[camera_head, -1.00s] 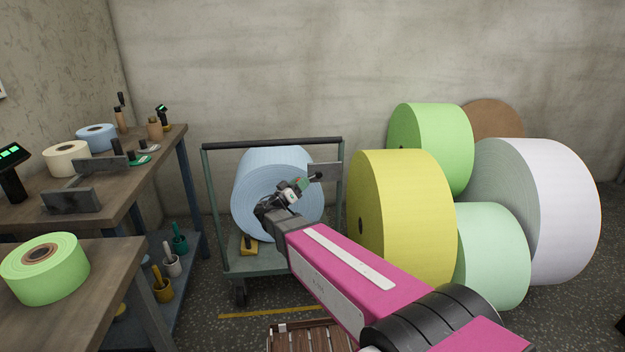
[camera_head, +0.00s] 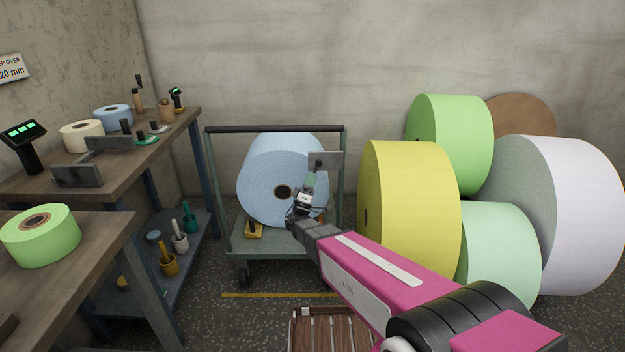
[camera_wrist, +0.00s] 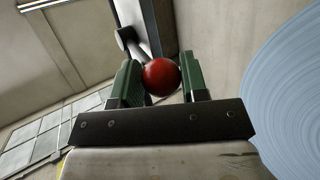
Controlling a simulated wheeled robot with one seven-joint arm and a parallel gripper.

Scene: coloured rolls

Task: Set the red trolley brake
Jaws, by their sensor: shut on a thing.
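The trolley (camera_head: 275,240) is a grey-green cart with a black push bar, standing by the back wall and carrying a big light-blue roll (camera_head: 270,175). A grey plate (camera_head: 333,160) sits at its right post, with a small dark part on its face. My gripper (camera_head: 311,180) is in front of the roll, just below that plate, pointing up. In the wrist view its green fingers (camera_wrist: 160,88) are shut on a red ball knob (camera_wrist: 161,76). A grey rod end (camera_wrist: 125,38) shows behind the knob. How the knob joins the lever is partly hidden.
A yellow block (camera_head: 254,231) with a dark knob sits on the trolley deck. Large yellow (camera_head: 410,200), green and white rolls crowd the right. Benches (camera_head: 90,255) with smaller rolls and tools fill the left. A wooden slatted pallet (camera_head: 330,330) lies in front.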

